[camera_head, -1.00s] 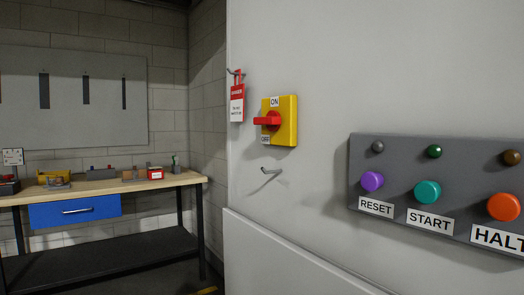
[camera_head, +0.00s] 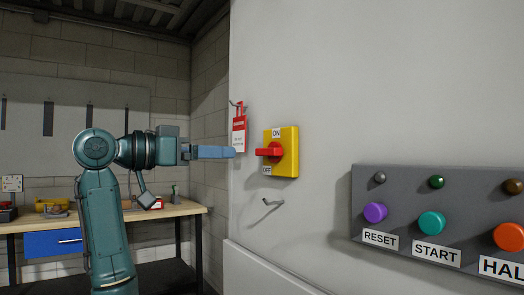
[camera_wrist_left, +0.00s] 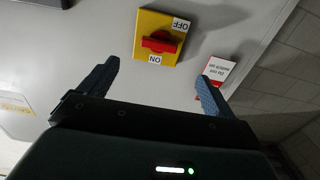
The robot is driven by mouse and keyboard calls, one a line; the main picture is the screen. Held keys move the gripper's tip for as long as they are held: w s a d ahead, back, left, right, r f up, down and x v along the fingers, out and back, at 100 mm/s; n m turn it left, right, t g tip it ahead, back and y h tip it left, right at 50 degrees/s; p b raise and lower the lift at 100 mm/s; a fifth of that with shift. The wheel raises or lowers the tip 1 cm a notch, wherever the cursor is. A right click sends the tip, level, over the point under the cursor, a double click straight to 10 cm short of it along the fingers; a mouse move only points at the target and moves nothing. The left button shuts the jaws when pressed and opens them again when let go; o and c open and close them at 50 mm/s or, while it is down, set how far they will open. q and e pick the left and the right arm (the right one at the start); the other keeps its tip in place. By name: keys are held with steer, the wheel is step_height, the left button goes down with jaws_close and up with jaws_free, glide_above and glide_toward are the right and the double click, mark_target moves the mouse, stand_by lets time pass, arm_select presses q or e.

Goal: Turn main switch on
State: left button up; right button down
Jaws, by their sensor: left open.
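The main switch (camera_head: 281,152) is a yellow box with a red handle (camera_head: 268,152) on the grey cabinet wall. The ON label is above the handle and the OFF label below it; the handle lies roughly level in the head view. My left gripper (camera_head: 232,152) is left of the switch, pointing at it, with a gap between. In the left wrist view the switch (camera_wrist_left: 170,27) appears upside down, ahead of the open fingers (camera_wrist_left: 160,78), which hold nothing. My right gripper does not show.
A red and white danger tag (camera_head: 239,135) hangs on a hook beside the switch, close to my left fingers. An empty hook (camera_head: 268,205) is below. A grey button panel (camera_head: 405,238) is at right. A workbench (camera_head: 185,209) stands behind my arm.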

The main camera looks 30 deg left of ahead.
mark_target(264, 150)
arm_select(q)
steer(key=x, duration=0.4)
steer(key=p+x, duration=0.1)
steer(key=x, duration=0.3)
steer(key=r+x, duration=0.1)
steer(key=x, duration=0.3)
steer(key=shift+w+d+f, duration=0.1)
steer(key=shift+w+d, duration=0.15)
steer(key=shift+w, duration=0.05)
steer(key=shift+c, duration=0.2)
steer(key=c, duration=0.9)
